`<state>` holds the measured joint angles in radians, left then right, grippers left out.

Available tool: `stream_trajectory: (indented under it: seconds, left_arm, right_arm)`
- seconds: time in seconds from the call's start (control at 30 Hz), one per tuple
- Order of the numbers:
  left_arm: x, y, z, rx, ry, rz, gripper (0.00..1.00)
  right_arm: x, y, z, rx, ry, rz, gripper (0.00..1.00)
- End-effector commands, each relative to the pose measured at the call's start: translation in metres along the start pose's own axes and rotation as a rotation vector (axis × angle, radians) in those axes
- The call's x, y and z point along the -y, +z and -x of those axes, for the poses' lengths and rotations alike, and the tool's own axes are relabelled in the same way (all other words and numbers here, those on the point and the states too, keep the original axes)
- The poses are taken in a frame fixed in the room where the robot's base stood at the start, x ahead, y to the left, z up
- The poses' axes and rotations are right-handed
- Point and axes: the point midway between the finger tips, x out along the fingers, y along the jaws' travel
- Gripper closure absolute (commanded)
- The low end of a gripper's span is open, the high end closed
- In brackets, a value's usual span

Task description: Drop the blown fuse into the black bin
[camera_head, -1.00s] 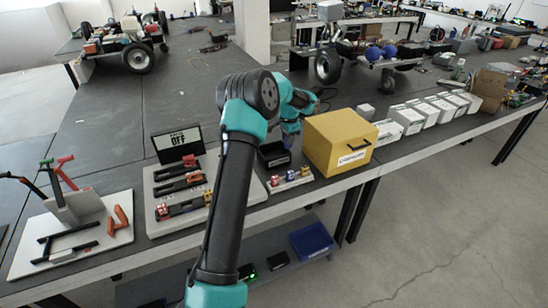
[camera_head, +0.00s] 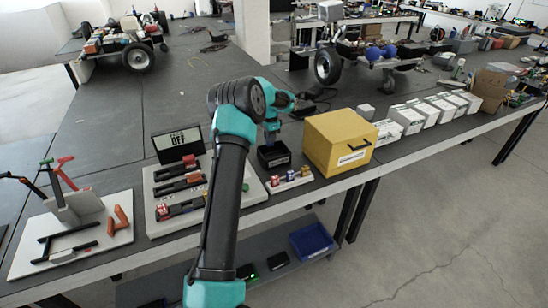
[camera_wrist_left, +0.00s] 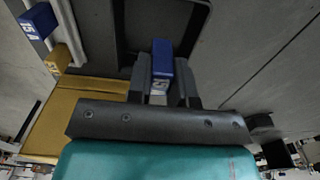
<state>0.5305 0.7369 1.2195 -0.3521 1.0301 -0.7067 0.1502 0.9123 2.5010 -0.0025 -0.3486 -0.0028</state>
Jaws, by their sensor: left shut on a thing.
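A small blue fuse (camera_wrist_left: 162,62) with a white label is held between the two dark fingers of my left gripper (camera_wrist_left: 163,85), which is shut on it. In the head view my left gripper (camera_head: 271,138) points down just above the black bin (camera_head: 274,160); the fuse cannot be made out there. In the left wrist view the open black bin (camera_wrist_left: 120,35) lies below and beyond the fingertips, with the fuse in front of its opening. My right gripper is not in view.
A yellow box (camera_head: 338,142) stands right of the bin. A white rack (camera_head: 290,182) with several coloured fuses lies in front. A panel (camera_head: 160,222) with a display reading OFF (camera_head: 178,142) stands left.

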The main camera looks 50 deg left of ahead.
Motion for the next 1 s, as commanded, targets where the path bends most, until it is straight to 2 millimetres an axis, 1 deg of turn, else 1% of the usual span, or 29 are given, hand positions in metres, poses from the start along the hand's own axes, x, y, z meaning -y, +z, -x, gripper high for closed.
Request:
stream_trajectory:
  seconds: [0.2, 0.4, 0.53, 0.77, 0.8, 1.0]
  left_arm:
    - [0.0, 0.001, -0.024, 0.002, 0.001, 0.0, 1.0]
    - [0.0, 0.0, -0.04, 0.001, 0.0, 0.0, 1.0]
    - [0.0, 0.0, -0.044, 0.001, 0.0, 0.0, 1.0]
    - [0.0, 0.0, -0.044, 0.001, 0.0, 0.0, 1.0]
    - [0.0, 0.0, -0.044, 0.001, 0.0, 0.0, 0.79]
    - [0.0, 0.0, -0.044, 0.0, 0.0, 0.0, 0.6]
  right_arm:
    - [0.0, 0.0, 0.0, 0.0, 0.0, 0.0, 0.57]
    - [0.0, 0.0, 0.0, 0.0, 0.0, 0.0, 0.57]
    - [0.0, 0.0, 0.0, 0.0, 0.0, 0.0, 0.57]
    - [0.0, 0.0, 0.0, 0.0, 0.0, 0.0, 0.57]
    - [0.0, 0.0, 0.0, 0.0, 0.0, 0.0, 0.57]
    - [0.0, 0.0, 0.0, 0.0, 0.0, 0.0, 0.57]
